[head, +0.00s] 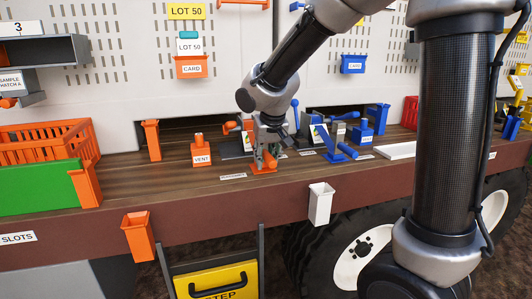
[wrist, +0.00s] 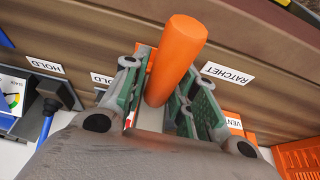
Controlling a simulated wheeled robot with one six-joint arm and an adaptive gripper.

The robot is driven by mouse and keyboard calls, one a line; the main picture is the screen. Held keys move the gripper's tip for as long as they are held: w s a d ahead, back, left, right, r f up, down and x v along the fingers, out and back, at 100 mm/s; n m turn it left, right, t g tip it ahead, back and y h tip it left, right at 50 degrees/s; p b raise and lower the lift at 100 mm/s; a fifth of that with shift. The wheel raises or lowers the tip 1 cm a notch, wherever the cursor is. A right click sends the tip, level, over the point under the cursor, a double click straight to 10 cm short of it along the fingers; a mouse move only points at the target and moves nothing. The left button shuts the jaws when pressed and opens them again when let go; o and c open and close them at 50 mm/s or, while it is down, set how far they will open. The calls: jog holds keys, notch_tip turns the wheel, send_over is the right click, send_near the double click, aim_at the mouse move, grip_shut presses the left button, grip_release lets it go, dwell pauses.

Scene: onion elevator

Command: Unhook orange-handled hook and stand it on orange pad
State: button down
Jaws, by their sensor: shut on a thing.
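My gripper (head: 266,160) points down over the front of the wooden deck, at an orange base (head: 263,169). In the wrist view its green-grey fingers (wrist: 165,110) are shut on either side of a thick orange cylindrical handle (wrist: 178,55), which stands tilted between them. A RATCHET label (wrist: 227,74) lies beside this handle. I cannot tell whether the handle belongs to the hook; its lower end is hidden by the fingers. Another orange-handled part (head: 231,126) shows behind my gripper, near a dark plate (head: 233,149). I cannot clearly make out an orange pad.
An orange VENT block (head: 201,153) stands to the left. A blue lever (head: 337,146) and a blue VENT block (head: 363,132) stand to the right. An orange basket (head: 45,143) is at far left. Orange (head: 138,234) and white (head: 320,202) holders hang on the front edge.

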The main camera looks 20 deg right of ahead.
jog(key=c, duration=1.1)
grip_release()
jog(key=shift+o, duration=0.2)
jog(key=v, duration=1.1)
jog(key=shift+s+r, duration=0.25)
jog(key=shift+r, duration=0.15)
jog(key=s+d+f, duration=0.2)
jog(key=s+d, duration=0.5)
jog(key=s, duration=0.4)
jog(key=s+d+f, duration=0.2)
jog(key=s+d, duration=0.6)
jog(key=s, duration=0.3)
jog(key=shift+f, duration=0.25)
